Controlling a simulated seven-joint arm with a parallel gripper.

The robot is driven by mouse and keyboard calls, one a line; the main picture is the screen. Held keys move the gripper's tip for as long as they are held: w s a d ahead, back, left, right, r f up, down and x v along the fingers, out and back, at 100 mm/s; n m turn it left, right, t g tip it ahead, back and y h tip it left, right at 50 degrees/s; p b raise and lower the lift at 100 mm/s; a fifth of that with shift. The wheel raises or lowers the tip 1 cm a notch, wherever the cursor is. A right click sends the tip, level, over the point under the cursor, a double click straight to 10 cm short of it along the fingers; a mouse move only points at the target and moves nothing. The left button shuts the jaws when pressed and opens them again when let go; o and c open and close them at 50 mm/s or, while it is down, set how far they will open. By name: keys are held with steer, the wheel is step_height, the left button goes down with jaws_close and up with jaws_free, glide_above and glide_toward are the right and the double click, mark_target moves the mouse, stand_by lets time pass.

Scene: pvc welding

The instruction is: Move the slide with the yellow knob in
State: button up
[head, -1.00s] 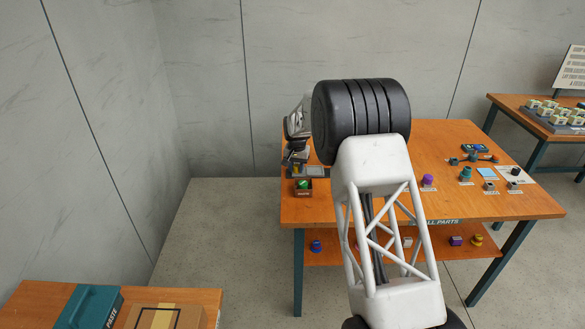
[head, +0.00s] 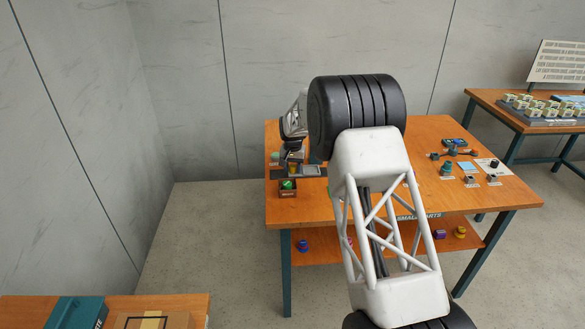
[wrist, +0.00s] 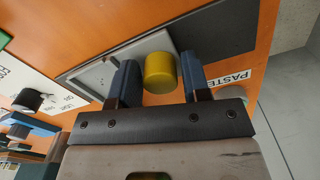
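The yellow knob (wrist: 160,73) is a short round cylinder in the wrist view. It stands beside a light grey slide plate (wrist: 108,72) set on a dark base. My gripper (wrist: 160,62) has its two blue fingers on either side of the knob, with a narrow gap showing at least on the left. It looks open around the knob, not clamped. In the head view, my gripper (head: 292,158) is low over the table's left end, and the grey slide fixture (head: 311,171) is just right of it. My arm hides part of the table there.
A small brown box with a green item (head: 288,187) sits in front of the fixture on the orange table (head: 320,208). Several small parts lie at the table's right, such as a teal one (head: 446,168). A dial (wrist: 28,98) shows in the wrist view.

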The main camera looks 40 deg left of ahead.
steer(key=shift+r, duration=0.15)
steer(key=shift+r, duration=3.75)
steer(key=shift+c, duration=0.2)
steer(key=shift+s, duration=0.1)
steer(key=c, duration=0.5)
steer(key=shift+s, duration=0.2)
steer(key=shift+c, duration=1)
steer(key=shift+s+t, duration=0.3)
steer(key=shift+t, duration=0.1)
jaws_close()
steer(key=s+a+n+t, duration=0.1)
steer(key=s+n+t, duration=0.1)
steer(key=s, duration=0.3)
steer(key=s+a+n+t+y, duration=0.1)
steer(key=s+n+t, duration=0.1)
steer(key=s+t, duration=0.2)
steer(key=s, duration=0.2)
steer(key=shift+s+a+r+n+t, duration=0.25)
steer(key=shift+s+r+n+t, duration=0.05)
steer(key=shift+r+n, duration=0.1)
